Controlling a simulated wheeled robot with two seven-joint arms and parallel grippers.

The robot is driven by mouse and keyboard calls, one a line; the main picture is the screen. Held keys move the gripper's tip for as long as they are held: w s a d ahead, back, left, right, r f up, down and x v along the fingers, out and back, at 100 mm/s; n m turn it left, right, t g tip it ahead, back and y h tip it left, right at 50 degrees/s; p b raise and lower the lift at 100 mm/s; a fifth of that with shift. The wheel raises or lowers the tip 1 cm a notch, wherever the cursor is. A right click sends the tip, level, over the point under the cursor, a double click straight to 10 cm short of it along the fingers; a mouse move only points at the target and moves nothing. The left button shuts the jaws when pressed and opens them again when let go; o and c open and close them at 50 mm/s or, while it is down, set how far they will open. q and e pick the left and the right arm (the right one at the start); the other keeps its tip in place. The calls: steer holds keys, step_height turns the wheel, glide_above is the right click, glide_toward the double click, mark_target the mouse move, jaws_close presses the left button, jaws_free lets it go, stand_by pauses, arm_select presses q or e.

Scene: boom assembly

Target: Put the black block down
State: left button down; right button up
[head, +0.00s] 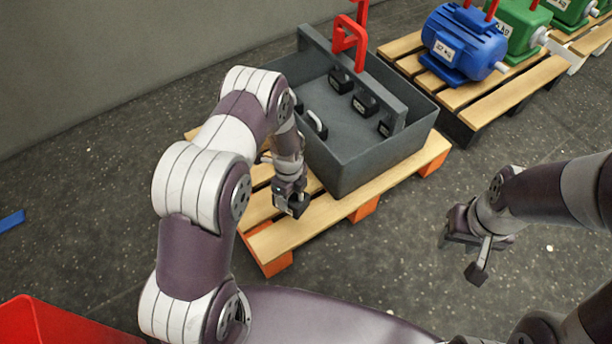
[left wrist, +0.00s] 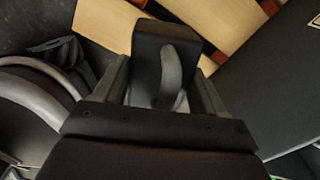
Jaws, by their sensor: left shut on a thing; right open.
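The black block (head: 293,208) is between the fingers of my left gripper (head: 290,192), over the near-left part of the wooden pallet (head: 270,243). In the left wrist view, the black block (left wrist: 150,42) fills the space between the fingers of my left gripper (left wrist: 163,95), and a grey curved handle (left wrist: 170,75) shows on it. I cannot tell whether the block touches the pallet boards. My right gripper (head: 478,258) is open and empty over the floor at the right.
A grey crate (head: 372,172) stands on the pallet, with several black blocks (head: 341,80) inside and a red hook (head: 350,45) above it. Another pallet (head: 520,82) bears a blue motor (head: 462,45) and a green motor (head: 517,25). A red bin (head: 60,325) is at lower left.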

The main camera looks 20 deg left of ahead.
arm_select(q)
steer(key=a+f+b, duration=0.2)
steer(key=f, duration=0.1)
steer(key=a+f+b, duration=0.2)
steer(key=a, duration=0.1)
steer(key=s+a+f+b, duration=0.1)
steer(key=a+f+b, duration=0.1)
steer(key=a+f, duration=0.1)
steer(key=shift+s+f+b, duration=0.1)
steer(key=shift+f+b, duration=0.25)
steer(key=shift+r, duration=0.15)
jaws_free()
steer(key=shift+s+d+f, duration=0.1)
steer(key=shift+s+f, duration=0.1)
steer(key=shift+s, duration=0.05)
